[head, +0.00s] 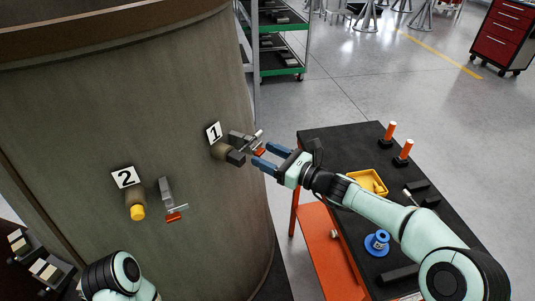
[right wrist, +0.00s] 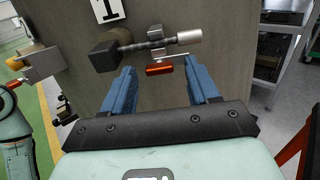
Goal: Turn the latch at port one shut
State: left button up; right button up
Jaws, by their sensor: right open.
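Port one (head: 221,151) is a brown round stub on the curved cowl, under a label "1" (head: 214,132). A dark square-headed tool or fitting (head: 236,158) with a rod sits in front of it, and its silver end (right wrist: 188,37) points right in the right wrist view. The latch at port one is a grey bracket with a thin arm and a red handle (head: 259,151); the red handle (right wrist: 160,69) lies roughly level in the wrist view. My right gripper (head: 265,157) is open, its blue fingers either side of the handle, apparently not touching it. My left gripper is out of view.
Port two (head: 136,198) has a yellow cap, and its latch (head: 167,190) has a red handle. A black-topped cart (head: 330,145) stands right, holding a yellow tray (head: 371,181), a blue spool (head: 377,243) and orange-topped pegs.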

jog(key=shift+w+a, duration=0.1)
jog(key=shift+a, duration=0.05)
jog(key=shift+c, duration=0.3)
jog(key=c, duration=1)
